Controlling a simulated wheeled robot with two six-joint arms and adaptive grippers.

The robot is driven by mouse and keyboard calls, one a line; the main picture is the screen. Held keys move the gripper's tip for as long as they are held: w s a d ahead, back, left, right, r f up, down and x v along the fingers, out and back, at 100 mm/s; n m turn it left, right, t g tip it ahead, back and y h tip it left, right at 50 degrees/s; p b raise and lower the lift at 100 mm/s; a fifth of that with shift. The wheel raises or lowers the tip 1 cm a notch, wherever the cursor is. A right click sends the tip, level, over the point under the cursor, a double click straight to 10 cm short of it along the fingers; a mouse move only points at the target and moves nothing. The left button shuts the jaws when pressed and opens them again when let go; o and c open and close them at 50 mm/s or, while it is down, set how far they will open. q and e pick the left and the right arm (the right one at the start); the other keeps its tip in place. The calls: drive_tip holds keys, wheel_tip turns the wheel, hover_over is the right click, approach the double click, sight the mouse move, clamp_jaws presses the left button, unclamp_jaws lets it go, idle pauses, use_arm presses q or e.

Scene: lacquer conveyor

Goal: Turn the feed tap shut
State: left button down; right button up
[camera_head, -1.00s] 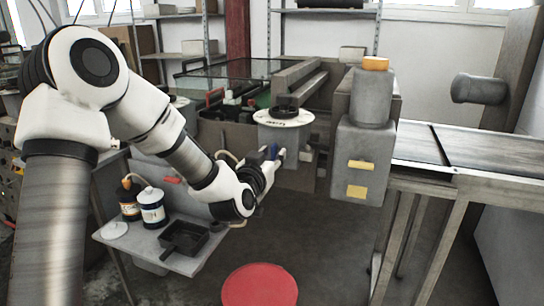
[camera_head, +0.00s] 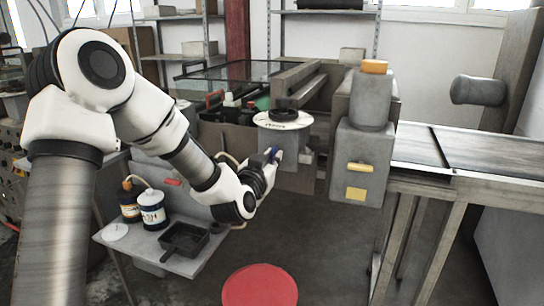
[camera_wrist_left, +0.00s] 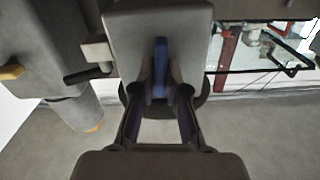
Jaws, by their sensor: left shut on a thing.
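The feed tap's blue handle (camera_wrist_left: 160,66) stands between my left fingertips in the left wrist view, pointing lengthwise up the picture, against a grey block-like housing. My left gripper (camera_wrist_left: 165,90) is shut on it. In the head view my left gripper (camera_head: 271,160) reaches in from the left to the front of a grey pot (camera_head: 283,135) with a white rim and dark top. Only a little of the blue handle (camera_head: 273,153) shows there; the gripper hides the rest of the tap. My right gripper is not in view.
A shelf (camera_head: 112,245) at lower left holds a brown bottle (camera_head: 129,200), a white-and-blue bottle (camera_head: 152,208) and a black tray (camera_head: 185,238). A grey machine column (camera_head: 362,150) stands right of the pot, beside the conveyor (camera_head: 475,150). A red round top (camera_head: 260,287) is below.

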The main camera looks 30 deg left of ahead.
use_arm(q)
drive_tip(key=shift+d+f+m+p, duration=0.15)
drive_tip(key=shift+m+p, duration=2.2)
drive_tip(key=shift+m, duration=1.8)
drive_tip(key=shift+d+f+m+p, duration=0.1)
drive_tip(key=shift+m+p, duration=2.2)
drive_tip(key=shift+m, duration=1.85)
drive_tip(key=shift+f, duration=0.1)
drive_tip(key=c, duration=1.2)
unclamp_jaws()
drive_tip(key=shift+w, duration=0.1)
